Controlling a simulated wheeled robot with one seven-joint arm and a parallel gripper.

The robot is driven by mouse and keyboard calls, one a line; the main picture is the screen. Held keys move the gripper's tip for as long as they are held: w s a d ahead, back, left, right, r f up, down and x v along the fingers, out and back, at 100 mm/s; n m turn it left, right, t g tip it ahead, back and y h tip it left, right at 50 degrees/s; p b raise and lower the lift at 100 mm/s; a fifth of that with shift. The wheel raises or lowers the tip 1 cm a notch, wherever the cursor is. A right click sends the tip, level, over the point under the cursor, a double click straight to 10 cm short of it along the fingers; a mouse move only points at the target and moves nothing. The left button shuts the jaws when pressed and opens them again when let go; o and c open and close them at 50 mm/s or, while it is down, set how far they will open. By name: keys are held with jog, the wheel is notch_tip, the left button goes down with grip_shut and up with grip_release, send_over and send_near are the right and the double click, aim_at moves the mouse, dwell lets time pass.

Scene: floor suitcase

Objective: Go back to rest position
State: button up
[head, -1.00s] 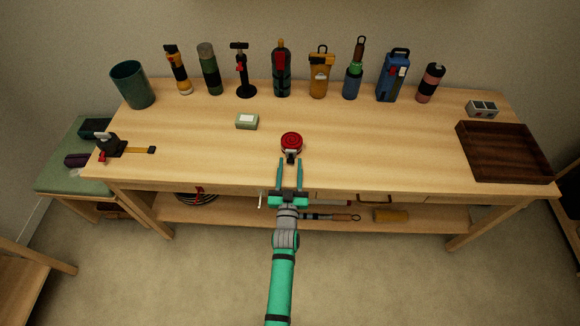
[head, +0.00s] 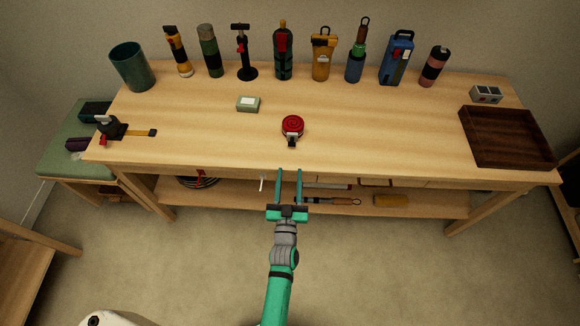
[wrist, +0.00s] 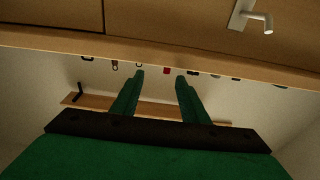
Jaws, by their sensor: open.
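My gripper (head: 289,174) is open and empty. In the head view its two green fingers point at the front edge of the wooden workbench (head: 210,140). A red round tape-like object (head: 293,125) lies on the bench top beyond the fingertips, apart from them. In the wrist view the two fingers (wrist: 158,76) show spread apart with nothing between them, with the bench's front edge above them.
Several bottles and tools stand along the bench's back. A lower shelf (head: 345,208) holds items. The floor in front is open.

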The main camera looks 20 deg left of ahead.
jog(key=shift+s+d, duration=0.15)
jog(key=shift+s, duration=0.2)
dwell(0.3)
jog(key=s+d+m+h, duration=0.1)
jog(key=s+d, duration=0.2)
jog(key=s, duration=0.4)
jog(key=s+d+r+m+g+h, duration=0.1)
jog(key=s+d+h, duration=0.15)
jog(key=s, duration=0.35)
jog(key=s+d+m, duration=0.1)
jog(key=s+d, duration=0.3)
jog(key=s, duration=0.3)
jog(key=s+d+r+g+h, duration=0.1)
jog(key=s+d+r, duration=0.2)
jog(key=s, duration=0.3)
jog(key=s+d+r+g+h, duration=0.1)
jog(key=s+d+r, duration=0.2)
jog(key=s+r, duration=0.2)
jog(key=shift+s+d+r, duration=0.3)
jog(key=shift+s, duration=0.6)
jog(key=shift+c, duration=1.2)
jog(key=shift+a, duration=0.1)
